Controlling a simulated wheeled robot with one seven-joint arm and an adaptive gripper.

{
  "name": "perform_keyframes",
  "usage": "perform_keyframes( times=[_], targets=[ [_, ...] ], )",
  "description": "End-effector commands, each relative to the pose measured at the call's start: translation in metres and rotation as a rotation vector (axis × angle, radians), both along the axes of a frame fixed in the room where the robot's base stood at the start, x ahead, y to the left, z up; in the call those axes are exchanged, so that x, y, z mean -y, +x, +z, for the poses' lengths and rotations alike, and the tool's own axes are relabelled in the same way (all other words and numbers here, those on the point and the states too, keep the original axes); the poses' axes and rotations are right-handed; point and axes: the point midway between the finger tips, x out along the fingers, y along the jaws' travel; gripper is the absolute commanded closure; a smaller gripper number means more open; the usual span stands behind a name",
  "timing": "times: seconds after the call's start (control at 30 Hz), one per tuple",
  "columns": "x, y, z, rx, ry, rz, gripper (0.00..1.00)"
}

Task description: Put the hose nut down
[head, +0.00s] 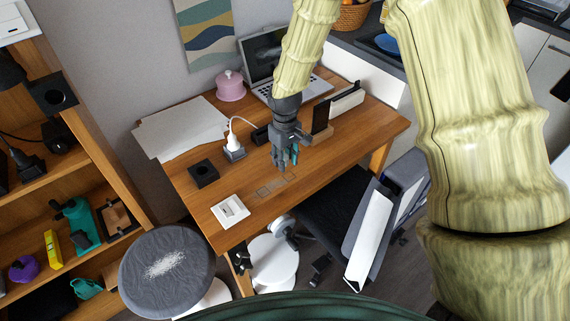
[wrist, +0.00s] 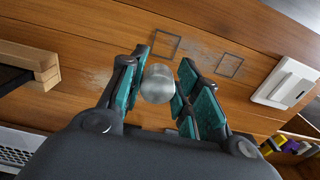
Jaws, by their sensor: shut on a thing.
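The hose nut (wrist: 158,84) is a rounded silvery metal piece in the wrist view. It sits between the teal pads of my gripper (wrist: 160,90), which is shut on it. In the head view my gripper (head: 285,160) hangs over the wooden desk (head: 195,187), near its middle; the nut is too small to tell there. Two thin square outlines lie on the desk, and they show just beyond the nut in the wrist view. I cannot tell whether the nut touches the desk.
A white square switch plate (head: 230,210) lies at the desk's front left, with a black square block (head: 203,173) behind it. A white plug adapter (head: 234,150), a pink pot (head: 231,87), a laptop (head: 262,55) and a dark upright device (head: 321,116) stand around. A chair (head: 340,205) is at the front.

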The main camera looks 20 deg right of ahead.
Motion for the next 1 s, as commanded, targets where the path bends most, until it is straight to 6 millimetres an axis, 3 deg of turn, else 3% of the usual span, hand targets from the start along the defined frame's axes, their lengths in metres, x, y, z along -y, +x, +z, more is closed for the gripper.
perform_keyframes(
  times=[0.4,0.8,0.83,0.93,1.0],
  targets=[
    [0.000,0.000,-0.033,-0.001,-0.001,0.001,0.96],
    [0.000,0.000,-0.038,0.000,-0.001,0.000,0.96],
    [0.000,0.000,-0.037,0.001,-0.001,0.000,0.62],
    [0.000,0.000,-0.037,0.000,-0.001,0.000,0.46],
    [0.000,0.000,-0.037,0.000,0.000,0.000,0.46]
  ],
)
